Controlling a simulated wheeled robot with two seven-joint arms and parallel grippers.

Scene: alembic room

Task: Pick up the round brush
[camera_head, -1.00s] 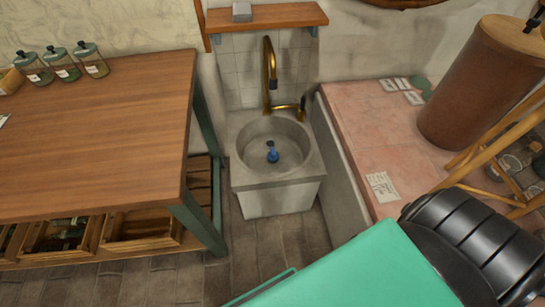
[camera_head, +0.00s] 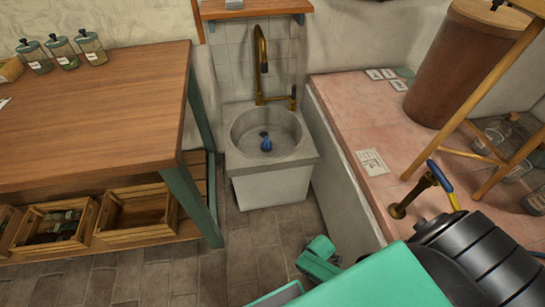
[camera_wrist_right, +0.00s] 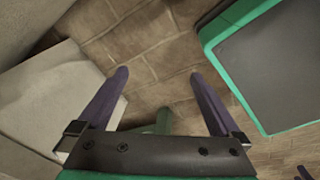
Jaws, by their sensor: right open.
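A small blue object (camera_head: 265,143), apparently the round brush, stands in the bowl of the stone sink (camera_head: 300,155) in the head view. Its bristles are too small to make out. My right gripper (camera_wrist_right: 158,73) is open and empty in the right wrist view, its two dark fingers spread over the brick floor. The sink and brush cannot be surely picked out in that view. A green part of my right arm shows at the bottom of the head view, low and in front of the sink. My left gripper is not in view.
A brass tap (camera_head: 262,65) rises behind the bowl. A wooden table (camera_head: 100,110) with jars stands left, crates (camera_head: 135,215) below. A pink tiled ledge (camera_head: 350,120) with a brown drum (camera_head: 450,65) and a blue-handled valve (camera_head: 420,190) is right. Brick floor (camera_head: 255,240) before the sink is clear.

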